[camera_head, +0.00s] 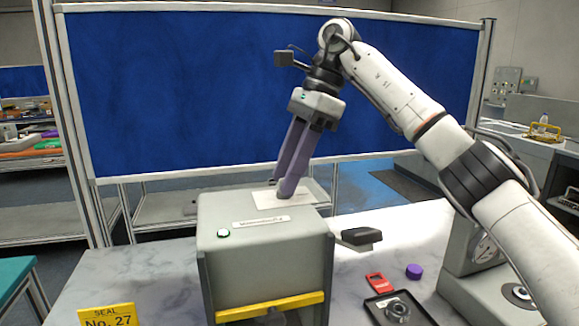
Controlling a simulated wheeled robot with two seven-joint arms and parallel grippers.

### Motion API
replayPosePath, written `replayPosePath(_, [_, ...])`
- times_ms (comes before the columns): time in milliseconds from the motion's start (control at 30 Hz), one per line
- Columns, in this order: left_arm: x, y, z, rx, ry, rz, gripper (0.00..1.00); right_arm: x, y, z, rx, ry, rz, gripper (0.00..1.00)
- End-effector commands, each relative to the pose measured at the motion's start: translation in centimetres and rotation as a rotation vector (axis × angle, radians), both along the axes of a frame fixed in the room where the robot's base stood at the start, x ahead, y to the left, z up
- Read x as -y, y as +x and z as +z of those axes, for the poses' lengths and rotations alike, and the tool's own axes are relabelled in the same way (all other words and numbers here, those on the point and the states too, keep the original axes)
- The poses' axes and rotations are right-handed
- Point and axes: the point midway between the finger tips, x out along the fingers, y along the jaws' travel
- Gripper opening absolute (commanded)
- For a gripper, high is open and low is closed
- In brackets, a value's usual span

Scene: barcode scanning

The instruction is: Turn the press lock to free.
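I cannot tell for sure which part is the press lock. My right gripper (283,186) points down over the box's back top edge, by a pale plate (303,197). My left gripper is out of view.
A grey machine with a dial (485,250) and a round dark knob (518,292) stands at right, partly behind my arm. A red tag (378,283), a purple cap (414,271) and a black tray (374,308) lie nearby. A yellow seal sign (108,316) stands front left.

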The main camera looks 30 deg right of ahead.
Motion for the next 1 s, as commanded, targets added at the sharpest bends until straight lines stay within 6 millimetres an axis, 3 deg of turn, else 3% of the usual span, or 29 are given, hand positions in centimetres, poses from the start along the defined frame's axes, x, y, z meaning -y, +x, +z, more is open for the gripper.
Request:
replayPosePath(133, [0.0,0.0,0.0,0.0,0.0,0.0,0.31,0.3,-0.1,0.9,0.001,0.0,0.001,0.4])
replayPosePath(633, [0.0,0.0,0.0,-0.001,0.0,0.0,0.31,3.0,-0.7,7.5,0.005,-0.001,-0.005,0.4])
replayPosePath(1000, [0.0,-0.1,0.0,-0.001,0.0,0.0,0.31,3.5,-0.9,9.0,-0.006,-0.002,0.003,0.4])
